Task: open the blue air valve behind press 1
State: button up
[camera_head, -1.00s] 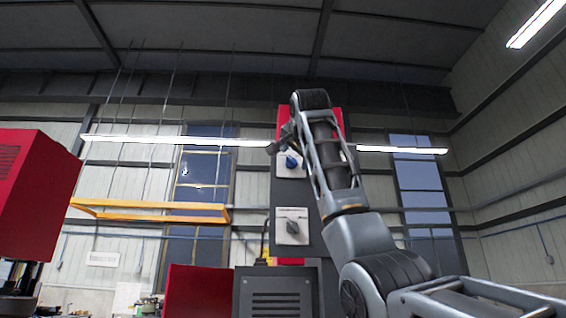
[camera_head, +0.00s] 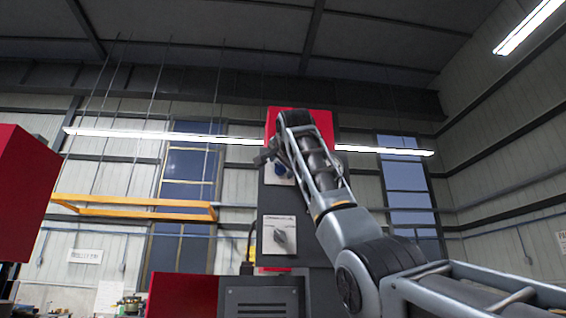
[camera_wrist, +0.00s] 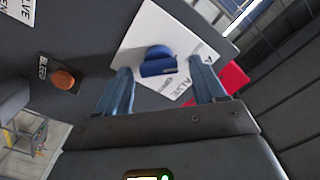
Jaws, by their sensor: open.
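The blue valve knob (camera_wrist: 158,62) sits on a white plate (camera_wrist: 135,45) with dark lettering, on a dark grey panel. In the wrist view it lies between and just beyond the fingertips of my open gripper (camera_wrist: 164,74); I see no contact. In the head view, the blue knob (camera_head: 281,170) is partly covered by my gripper (camera_head: 266,156) and wrist at the upper part of the tall grey column (camera_head: 305,232). Below it, a second white plate (camera_head: 296,247) carries a dark grey knob (camera_head: 281,238).
An orange-brown button (camera_wrist: 63,80) with a small label is on the panel left of the plate. A red machine (camera_head: 22,190) stands at the left, and a yellow rail frame (camera_head: 135,207) hangs behind. A dark vented box (camera_head: 262,298) is below the column.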

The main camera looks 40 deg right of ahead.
jog(key=shift+c, duration=0.4)
jog(key=c, duration=1)
jog(key=shift+m, duration=0.4)
jog(key=m, duration=0.3)
jog(key=shift+f+m, duration=0.15)
jog(key=shift+m, duration=0.25)
jog(key=m, duration=0.4)
jog(key=shift+f+m, duration=0.2)
jog(key=shift+m, duration=0.1)
jog(key=m, duration=0.4)
jog(key=shift+f, duration=0.1)
jog(key=m, duration=0.4)
jog(key=shift+f+m, duration=0.15)
jog(key=shift+m, duration=0.15)
